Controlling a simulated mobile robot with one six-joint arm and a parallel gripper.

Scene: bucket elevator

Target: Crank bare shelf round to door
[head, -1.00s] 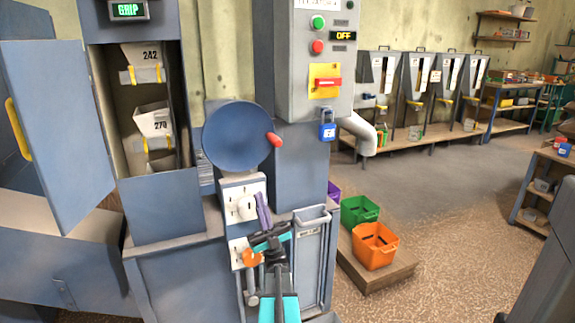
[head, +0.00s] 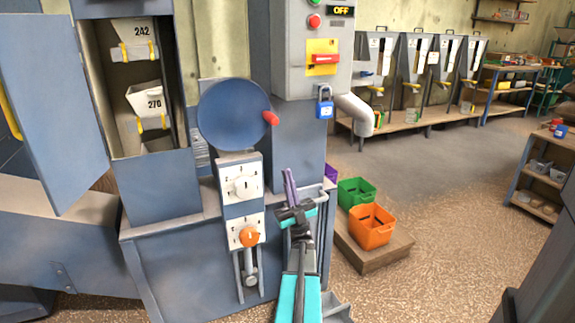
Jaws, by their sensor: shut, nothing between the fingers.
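The blue crank wheel (head: 233,115) with a red handle (head: 271,118) stands right of the elevator opening. The blue door (head: 55,110) is swung open to the left. In the opening hang two white buckets marked 242 (head: 134,32) and 270 (head: 145,98), each with a yellow-edged bracket; no bare shelf shows there. My gripper (head: 288,177), with thin purple fingers, is shut and empty. In the picture it is below the red handle, just right of the switch plates, touching nothing that I can make out.
A white knob (head: 245,187) and an orange knob (head: 249,236) sit on plates below the wheel. The grey control box (head: 297,60) above reads OFF and has a red switch (head: 323,58) and a blue padlock (head: 324,108). Green (head: 356,193) and orange (head: 371,226) bins stand at right.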

